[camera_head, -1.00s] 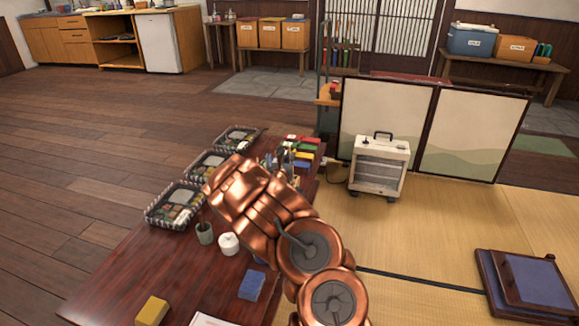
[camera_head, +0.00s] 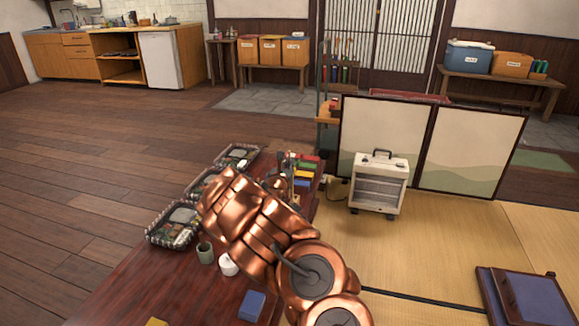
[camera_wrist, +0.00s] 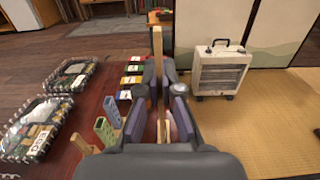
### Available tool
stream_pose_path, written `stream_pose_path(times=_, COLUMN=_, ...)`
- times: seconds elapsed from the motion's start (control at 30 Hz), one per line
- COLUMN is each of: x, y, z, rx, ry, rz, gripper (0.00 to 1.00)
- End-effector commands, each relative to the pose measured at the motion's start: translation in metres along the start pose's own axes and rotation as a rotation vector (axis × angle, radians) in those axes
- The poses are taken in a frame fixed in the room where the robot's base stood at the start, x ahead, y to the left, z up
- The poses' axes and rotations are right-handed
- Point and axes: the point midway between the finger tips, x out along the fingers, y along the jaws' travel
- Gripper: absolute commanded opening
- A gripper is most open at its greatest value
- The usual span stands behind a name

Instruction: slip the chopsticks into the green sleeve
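In the wrist view my gripper (camera_wrist: 159,82) has its dark fingers close on either side of a pale wooden stick, which looks like the chopsticks (camera_wrist: 157,48). They stand about upright in the picture, and their lower part runs down between the fingers. The green sleeve (camera_wrist: 106,132) stands on the table left of my gripper, apart from it. A blue sleeve (camera_wrist: 112,109) stands just behind it. In the head view my copper arm hides most of the gripper and the sleeves.
Lunch trays (camera_head: 174,225) line the table's left side (camera_head: 120,290). A green cup (camera_head: 205,253), a white cup (camera_head: 228,264) and a blue block (camera_head: 252,305) are near the arm. Small coloured boxes (camera_wrist: 131,80) lie behind the sleeves. A heater (camera_head: 379,184) stands on the tatami to the right.

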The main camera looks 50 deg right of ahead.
Motion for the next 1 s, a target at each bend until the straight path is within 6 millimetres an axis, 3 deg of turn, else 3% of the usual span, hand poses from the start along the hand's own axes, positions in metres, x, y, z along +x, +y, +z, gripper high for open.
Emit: stream_pose_path(times=1.0, x=0.000, y=0.000, z=0.051, rx=-0.001, ry=-0.002, rz=0.000, gripper=0.00)
